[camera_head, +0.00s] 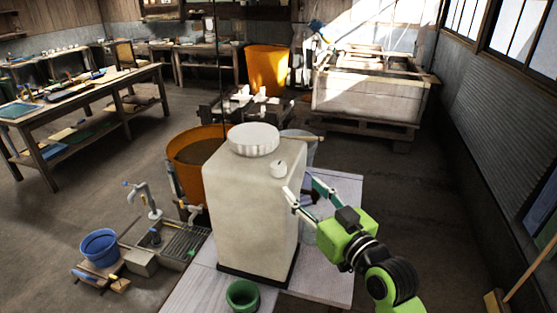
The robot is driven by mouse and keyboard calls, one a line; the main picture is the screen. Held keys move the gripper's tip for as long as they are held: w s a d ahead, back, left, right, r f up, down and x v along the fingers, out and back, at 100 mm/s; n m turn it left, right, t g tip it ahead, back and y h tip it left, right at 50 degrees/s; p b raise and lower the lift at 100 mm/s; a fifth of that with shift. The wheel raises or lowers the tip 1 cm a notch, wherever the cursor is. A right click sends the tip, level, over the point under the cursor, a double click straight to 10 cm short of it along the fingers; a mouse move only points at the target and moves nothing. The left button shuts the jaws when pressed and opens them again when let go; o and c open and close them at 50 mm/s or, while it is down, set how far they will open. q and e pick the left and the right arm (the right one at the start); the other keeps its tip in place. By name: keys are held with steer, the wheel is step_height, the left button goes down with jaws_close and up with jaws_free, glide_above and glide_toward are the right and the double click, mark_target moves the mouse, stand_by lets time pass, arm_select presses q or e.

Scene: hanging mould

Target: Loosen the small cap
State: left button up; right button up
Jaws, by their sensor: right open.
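A tall off-white tank (246,215) stands upright on a pale table. A wide round lid (254,139) sits on its top. The small cap (279,169), white with a little knob, sits on the tank's top near its front right corner. My right gripper (300,189), with a bright green body and light-tipped fingers, is open and empty. It is just right of and a little below the small cap in the picture, apart from it. I cannot tell the exact gap in depth. My left gripper does not show.
A green pot (242,295) stands on the pale table (330,284) in front of the tank. An orange tub (188,176) is behind left, and a translucent container (306,146) is behind right. A blue bucket (99,247) and taps are at left. The floor at right is mostly clear.

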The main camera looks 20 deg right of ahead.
mark_target(282, 169)
steer(key=w+p, duration=0.1)
steer(key=w, duration=0.3)
steer(key=w+a+p, duration=0.1)
steer(key=w+p, duration=0.1)
steer(key=w, duration=0.2)
steer(key=w+a+p, duration=0.1)
steer(key=w, duration=0.3)
steer(key=shift+w+a+f, duration=0.1)
steer(key=shift+w+a, duration=0.15)
steer(key=shift+w, duration=0.15)
steer(key=c, duration=1.1)
